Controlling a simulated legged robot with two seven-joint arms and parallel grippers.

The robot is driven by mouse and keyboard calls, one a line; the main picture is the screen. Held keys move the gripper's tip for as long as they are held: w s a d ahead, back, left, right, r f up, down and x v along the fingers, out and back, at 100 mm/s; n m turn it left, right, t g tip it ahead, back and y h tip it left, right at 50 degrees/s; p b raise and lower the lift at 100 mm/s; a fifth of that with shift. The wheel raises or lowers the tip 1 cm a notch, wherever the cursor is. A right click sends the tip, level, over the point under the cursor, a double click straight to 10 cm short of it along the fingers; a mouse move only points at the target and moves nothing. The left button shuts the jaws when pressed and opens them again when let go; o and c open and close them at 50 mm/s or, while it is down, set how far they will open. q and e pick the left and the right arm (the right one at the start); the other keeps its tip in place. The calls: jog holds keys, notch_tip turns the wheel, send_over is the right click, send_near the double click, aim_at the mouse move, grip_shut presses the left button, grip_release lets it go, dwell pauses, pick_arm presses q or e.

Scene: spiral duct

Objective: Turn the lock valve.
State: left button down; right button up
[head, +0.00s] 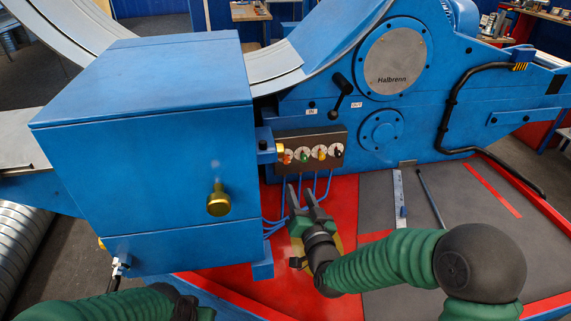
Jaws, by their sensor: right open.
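A dark valve panel (330,135) is fixed to the blue machine, right of the big blue box. I cannot tell which is the lock valve. My right gripper (299,191) is open and empty. Its fingers point up the picture toward the panel, below the knobs and apart from them.
The blue box (150,130) with a brass knob (219,201) stands left of my right gripper. Blue hoses (329,185) hang below the panel. A black crank (341,94) sits above it. A ruler (399,196) and a dark rod (431,200) lie on the grey mat.

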aim_at(287, 163)
jog(key=x, duration=1.4)
jog(key=shift+w+d+f, duration=0.1)
jog(key=shift+f, duration=0.1)
grip_shut()
